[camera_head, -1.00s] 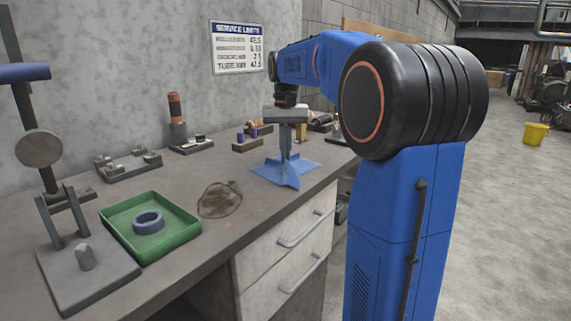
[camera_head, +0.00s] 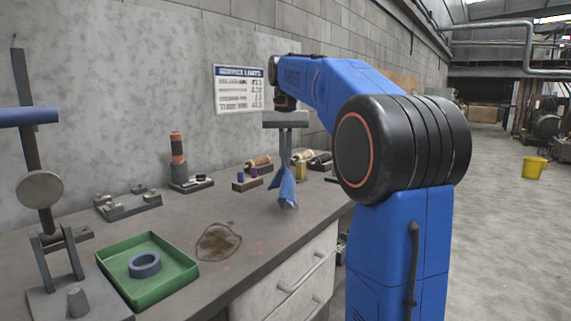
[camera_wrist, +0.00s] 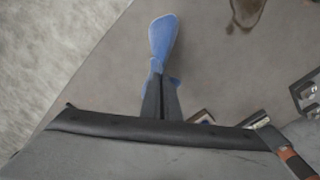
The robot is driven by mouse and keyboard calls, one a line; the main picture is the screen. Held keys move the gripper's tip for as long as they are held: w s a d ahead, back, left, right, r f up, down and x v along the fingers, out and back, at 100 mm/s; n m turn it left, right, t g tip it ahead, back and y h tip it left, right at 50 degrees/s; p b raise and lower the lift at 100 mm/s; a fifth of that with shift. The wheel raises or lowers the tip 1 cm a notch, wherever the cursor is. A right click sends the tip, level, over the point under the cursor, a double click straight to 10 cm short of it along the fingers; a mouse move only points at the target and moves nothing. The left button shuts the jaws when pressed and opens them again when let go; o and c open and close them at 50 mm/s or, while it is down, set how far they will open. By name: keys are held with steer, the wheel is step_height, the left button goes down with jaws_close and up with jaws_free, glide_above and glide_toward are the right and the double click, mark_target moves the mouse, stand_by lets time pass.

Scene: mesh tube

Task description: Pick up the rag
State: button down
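The rag (camera_head: 286,188) is a blue cloth that hangs in folds from my gripper (camera_head: 286,163) in the head view. My gripper points down with its fingers shut on the upper part of the rag. The rag's lower tip is over the workbench (camera_head: 262,250), apparently just clear of it. In the wrist view the rag (camera_wrist: 162,38) sticks out past the fingertips of my gripper (camera_wrist: 160,72), with a small bit showing at the side of the fingers. The part between the fingers is hidden.
A green tray (camera_head: 178,285) with a blue ring (camera_head: 144,265) lies at the left, near a dark stain (camera_head: 218,242). Small holders with parts (camera_head: 190,183) stand along the wall. A yellow bucket (camera_head: 534,168) is on the floor at the right.

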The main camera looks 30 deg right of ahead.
step_height(320, 180, up, 9)
stand_by(0.3)
